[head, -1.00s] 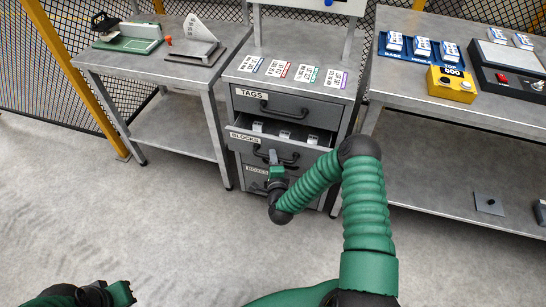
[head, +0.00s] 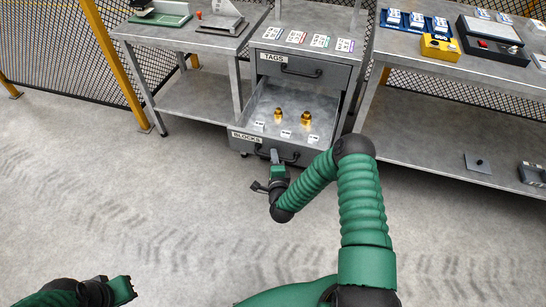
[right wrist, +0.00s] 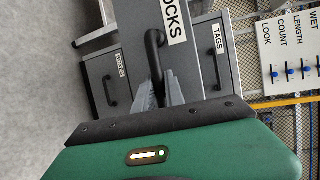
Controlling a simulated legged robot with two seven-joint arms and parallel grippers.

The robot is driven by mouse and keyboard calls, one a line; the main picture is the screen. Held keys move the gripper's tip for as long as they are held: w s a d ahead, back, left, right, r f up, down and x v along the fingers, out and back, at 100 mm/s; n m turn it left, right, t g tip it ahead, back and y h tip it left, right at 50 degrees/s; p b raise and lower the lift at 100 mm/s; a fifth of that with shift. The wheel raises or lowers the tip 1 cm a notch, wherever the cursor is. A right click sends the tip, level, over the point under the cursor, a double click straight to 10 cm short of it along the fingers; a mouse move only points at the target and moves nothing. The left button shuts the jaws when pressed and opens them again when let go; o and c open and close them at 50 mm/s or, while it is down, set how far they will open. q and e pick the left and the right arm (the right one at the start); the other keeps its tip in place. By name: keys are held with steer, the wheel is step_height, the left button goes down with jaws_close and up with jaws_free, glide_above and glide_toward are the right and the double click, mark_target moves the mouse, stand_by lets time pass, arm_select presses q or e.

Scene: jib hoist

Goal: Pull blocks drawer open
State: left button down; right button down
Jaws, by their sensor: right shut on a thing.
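The BLOCKS drawer (head: 238,137) is pulled well out of the grey cabinet in the head view. Two brass-coloured pieces (head: 306,118) and several small white labelled tags (head: 286,133) show inside it. My right gripper (head: 274,158) is at the drawer's front, shut on its dark handle (head: 291,158). In the right wrist view the fingers (right wrist: 160,92) close around the handle (right wrist: 153,50), beside the BLOCKS label (right wrist: 174,20). My left gripper (head: 127,289) is low at the left, away from the cabinet; its jaw state is unclear.
The TAGS drawer (head: 320,73) above is shut. The BOXES drawer (right wrist: 117,82) shows shut in the right wrist view. Benches stand left (head: 190,45) and right (head: 440,120) of the cabinet. The floor (head: 190,210) in front is clear.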

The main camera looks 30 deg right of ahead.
steer(key=shift+s+a+f, duration=0.1)
steer(key=shift+s+a, duration=0.15)
steer(key=shift+f, duration=0.1)
steer(key=c, duration=1.4)
jaws_free()
steer(key=p+v, duration=0.4)
steer(key=v, duration=1.2)
steer(key=shift+s, duration=0.35)
